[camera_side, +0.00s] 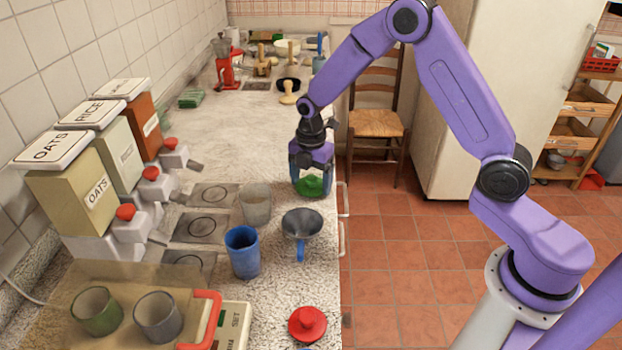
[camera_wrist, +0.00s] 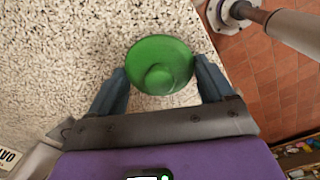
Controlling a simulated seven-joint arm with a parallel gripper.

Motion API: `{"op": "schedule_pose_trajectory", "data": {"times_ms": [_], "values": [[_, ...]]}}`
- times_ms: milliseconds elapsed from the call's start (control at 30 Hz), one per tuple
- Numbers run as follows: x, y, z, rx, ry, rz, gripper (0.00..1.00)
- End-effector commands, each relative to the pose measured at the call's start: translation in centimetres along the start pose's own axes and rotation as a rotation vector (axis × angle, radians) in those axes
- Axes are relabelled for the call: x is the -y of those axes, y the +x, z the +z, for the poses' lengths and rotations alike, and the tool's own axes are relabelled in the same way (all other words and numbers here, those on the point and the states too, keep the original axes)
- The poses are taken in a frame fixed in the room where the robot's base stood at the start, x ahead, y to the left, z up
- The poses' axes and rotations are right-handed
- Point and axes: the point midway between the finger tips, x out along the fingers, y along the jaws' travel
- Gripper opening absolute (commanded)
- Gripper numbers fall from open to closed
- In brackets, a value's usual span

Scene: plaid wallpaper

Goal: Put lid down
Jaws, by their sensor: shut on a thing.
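A round green lid with a knob (camera_wrist: 160,50) sits between my gripper's two fingers in the wrist view. In the side view the green lid (camera_side: 312,187) shows below my gripper (camera_side: 311,180), near the right edge of the counter. My gripper is shut on the lid, and its fingers also show in the wrist view (camera_wrist: 162,78). I cannot tell whether the lid touches the counter. A red lid (camera_side: 307,324) with a knob lies at the front right of the counter.
Dispensers (camera_side: 75,195) line the left wall. The counter (camera_side: 240,130) is mostly bare behind and left.

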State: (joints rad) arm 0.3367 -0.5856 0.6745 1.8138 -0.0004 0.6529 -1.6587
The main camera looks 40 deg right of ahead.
Motion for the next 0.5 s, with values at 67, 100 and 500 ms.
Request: {"op": "schedule_pose_trajectory", "data": {"times_ms": [67,100,500], "values": [[0.01,0.0,0.0,0.0,0.0,0.0,0.53],[0.02,0.06,0.0,0.0,0.0,-0.001,0.53],[0.02,0.2,0.0,0.0,0.0,-0.001,1.0]]}}
